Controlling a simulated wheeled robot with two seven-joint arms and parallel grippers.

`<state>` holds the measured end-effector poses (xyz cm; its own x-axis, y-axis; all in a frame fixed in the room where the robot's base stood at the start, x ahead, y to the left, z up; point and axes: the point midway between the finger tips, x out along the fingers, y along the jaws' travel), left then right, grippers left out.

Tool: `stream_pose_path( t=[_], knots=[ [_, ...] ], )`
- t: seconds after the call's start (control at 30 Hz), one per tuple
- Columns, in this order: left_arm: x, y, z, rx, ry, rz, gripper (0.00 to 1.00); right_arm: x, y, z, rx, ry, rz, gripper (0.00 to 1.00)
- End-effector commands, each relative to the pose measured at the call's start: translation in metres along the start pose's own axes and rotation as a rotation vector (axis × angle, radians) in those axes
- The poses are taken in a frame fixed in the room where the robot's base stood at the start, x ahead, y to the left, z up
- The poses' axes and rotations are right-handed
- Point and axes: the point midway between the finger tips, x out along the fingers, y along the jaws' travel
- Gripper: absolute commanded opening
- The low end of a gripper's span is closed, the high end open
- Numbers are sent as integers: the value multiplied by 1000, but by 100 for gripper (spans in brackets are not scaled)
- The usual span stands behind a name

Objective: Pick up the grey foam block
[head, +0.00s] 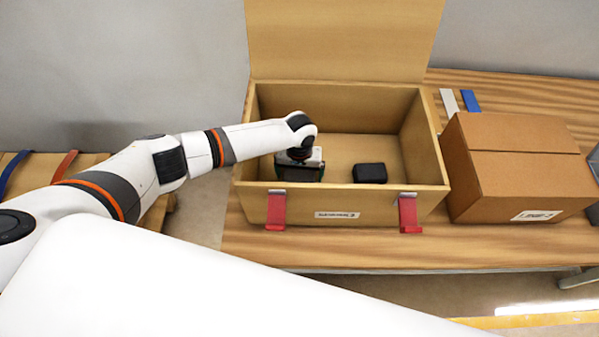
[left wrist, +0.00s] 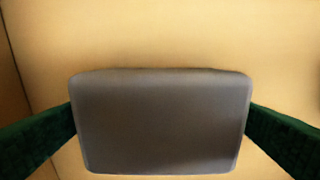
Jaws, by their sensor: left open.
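The grey foam block (left wrist: 160,122) lies on the wooden floor of the open box, in the lower middle of the left wrist view. It has rounded corners and a smooth grey top. My left gripper (head: 298,175) is inside the box at its left side, pointing down. Its jaws are open, with one green-padded finger on each side of the block. The fingers look very close to the block's sides; I cannot tell whether they touch. In the head view the gripper hides the block. My right gripper is not in view.
The wooden box (head: 345,203) has its lid (head: 340,40) raised and red latches (head: 276,210) in front. A black block (head: 370,173) lies inside, right of my gripper. A cardboard box (head: 520,170) stands to the right on the table (head: 380,257).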

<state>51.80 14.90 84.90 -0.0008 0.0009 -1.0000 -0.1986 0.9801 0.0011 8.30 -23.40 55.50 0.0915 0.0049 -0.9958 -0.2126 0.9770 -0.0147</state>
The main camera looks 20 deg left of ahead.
Motion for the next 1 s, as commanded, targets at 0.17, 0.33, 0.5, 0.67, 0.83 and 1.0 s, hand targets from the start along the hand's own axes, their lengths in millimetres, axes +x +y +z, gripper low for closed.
stream_pose_path(
  t=[0.17, 0.33, 0.5, 0.67, 0.83, 1.0],
  knots=[
    [4, 0, 0, -1, -1, -1, 100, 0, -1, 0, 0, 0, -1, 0],
    [3, 0, 0, -1, -1, -1, 89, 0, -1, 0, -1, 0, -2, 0],
    [3, 0, 0, -1, -1, -1, 61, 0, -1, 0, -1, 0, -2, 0],
    [3, 0, 0, -1, -1, -1, 60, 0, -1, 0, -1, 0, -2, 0],
    [-3, 0, 1, -1, -1, -1, 60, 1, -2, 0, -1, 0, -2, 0],
    [-32, 0, 1, 0, -4, -4, 60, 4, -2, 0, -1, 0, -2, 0]
  ],
)
